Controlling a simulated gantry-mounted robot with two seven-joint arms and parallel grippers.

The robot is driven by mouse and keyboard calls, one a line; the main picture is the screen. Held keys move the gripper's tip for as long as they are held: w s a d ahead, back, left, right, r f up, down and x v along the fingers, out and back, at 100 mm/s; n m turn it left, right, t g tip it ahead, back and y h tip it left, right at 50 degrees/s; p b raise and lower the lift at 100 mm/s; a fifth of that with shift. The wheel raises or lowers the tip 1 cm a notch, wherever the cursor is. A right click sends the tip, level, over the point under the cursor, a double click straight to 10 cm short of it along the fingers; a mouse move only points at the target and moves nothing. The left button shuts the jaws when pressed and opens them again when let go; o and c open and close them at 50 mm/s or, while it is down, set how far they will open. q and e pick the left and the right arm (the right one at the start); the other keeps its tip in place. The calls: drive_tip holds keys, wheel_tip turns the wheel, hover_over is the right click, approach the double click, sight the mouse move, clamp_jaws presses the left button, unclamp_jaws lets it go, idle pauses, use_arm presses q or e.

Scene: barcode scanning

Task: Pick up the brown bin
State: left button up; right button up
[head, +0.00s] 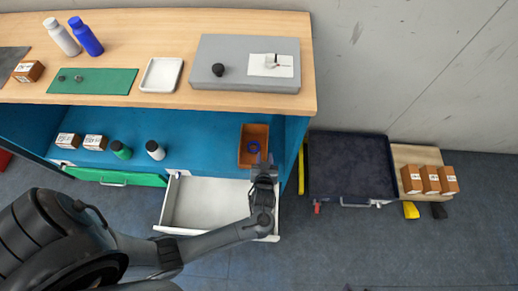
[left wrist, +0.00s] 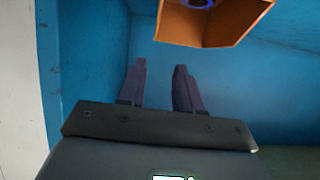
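The brown bin (head: 254,131) sits on the blue shelf under the wooden tabletop, near the shelf's right end. A blue ring (head: 253,147) lies inside it. The bin (left wrist: 212,28) also shows at the top of the left wrist view, apart from the fingers. My left gripper (head: 264,160) is just in front of the bin's lower right side in the head view. In the left wrist view its two fingers (left wrist: 159,66) are spread with an empty gap between them. My right gripper is not in view.
An open white drawer (head: 211,206) lies below the left forearm. On the shelf (head: 205,143) stand two capped bottles and two small boxes to the left. A blue side panel (head: 295,140) closes the shelf's right end. A dark cart (head: 350,165) stands to the right.

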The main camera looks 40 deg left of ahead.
use_arm(q)
drive_tip(key=shift+w+a+f+b, duration=0.2)
drive_tip(key=shift+f+b, duration=0.3)
drive_tip(key=shift+b, duration=0.05)
drive_tip(key=shift+w+a+f+b, duration=0.15)
drive_tip(key=shift+w+f+b, duration=0.05)
drive_tip(key=shift+f+b, duration=0.3)
drive_tip(key=w, duration=0.1)
drive_tip(key=w+a+b, duration=0.1)
drive_tip(key=w+a+f+b, duration=0.1)
drive_tip(key=w, duration=0.1)
drive_tip(key=shift+w+f, duration=0.1)
drive_tip(key=shift+w+a+f+b, duration=0.35)
drive_tip(key=shift+a+f+b, duration=0.05)
drive_tip(key=shift+b, duration=0.1)
drive_tip(key=b+x, duration=0.3)
drive_tip(key=x, duration=0.1)
drive_tip(key=shift+d+f, duration=0.15)
drive_tip(key=shift+w, duration=0.2)
drive_tip(key=shift+w+a, duration=0.1)
drive_tip(key=shift+a, duration=0.15)
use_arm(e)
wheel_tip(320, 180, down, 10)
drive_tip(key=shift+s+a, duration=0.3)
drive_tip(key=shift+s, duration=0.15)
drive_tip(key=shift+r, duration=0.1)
